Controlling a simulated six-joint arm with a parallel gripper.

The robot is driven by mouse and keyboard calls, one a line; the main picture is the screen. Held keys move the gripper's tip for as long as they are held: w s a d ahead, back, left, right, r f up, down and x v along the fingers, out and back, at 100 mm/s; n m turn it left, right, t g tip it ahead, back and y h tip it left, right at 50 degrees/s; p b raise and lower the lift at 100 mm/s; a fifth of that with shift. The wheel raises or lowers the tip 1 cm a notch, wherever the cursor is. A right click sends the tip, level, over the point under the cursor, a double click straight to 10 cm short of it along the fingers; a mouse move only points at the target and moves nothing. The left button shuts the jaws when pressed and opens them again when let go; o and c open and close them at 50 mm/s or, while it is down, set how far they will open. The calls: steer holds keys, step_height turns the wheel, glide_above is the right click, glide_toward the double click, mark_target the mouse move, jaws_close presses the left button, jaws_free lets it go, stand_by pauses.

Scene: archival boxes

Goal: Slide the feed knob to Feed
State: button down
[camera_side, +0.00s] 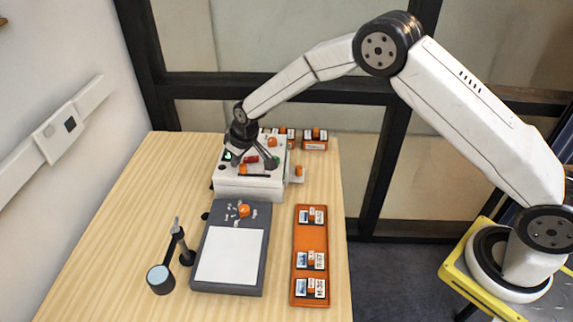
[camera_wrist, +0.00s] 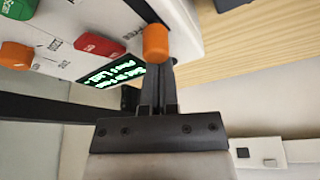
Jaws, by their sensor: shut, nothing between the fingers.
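The white machine (camera_side: 232,184) stands at the back of the table. Its front orange knob (camera_side: 243,169) sits at the left end of a dark slot; I take it as the feed knob, though its lettering is unreadable. The same knob (camera_wrist: 156,42) shows upright in the wrist view, right at my fingertips. My gripper (camera_wrist: 159,78) is shut and empty, its fingers just behind the knob; whether they touch it I cannot tell. In the side view my gripper (camera_side: 234,161) is over the machine's left front. The knob's lower part is partly hidden.
Near the knob are a lit green display (camera_wrist: 108,75), a red switch (camera_wrist: 97,45), a green button (camera_wrist: 18,8) and another orange knob (camera_wrist: 16,56). A grey light pad (camera_side: 230,280), a lamp (camera_side: 160,279) and an orange tray (camera_side: 312,240) stand in front.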

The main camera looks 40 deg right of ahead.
mark_target(248, 168)
steer(key=shift+s+d, duration=0.1)
steer(key=shift+s+d, duration=2.05)
steer(key=shift+s, duration=0.05)
steer(key=shift+w+f, duration=0.1)
steer(key=shift+w, duration=0.05)
steer(key=shift+w+a, duration=0.35)
steer(key=shift+w, duration=0.6)
steer(key=shift+w+a, duration=0.3)
steer(key=shift+w, duration=0.6)
steer(key=v, duration=1)
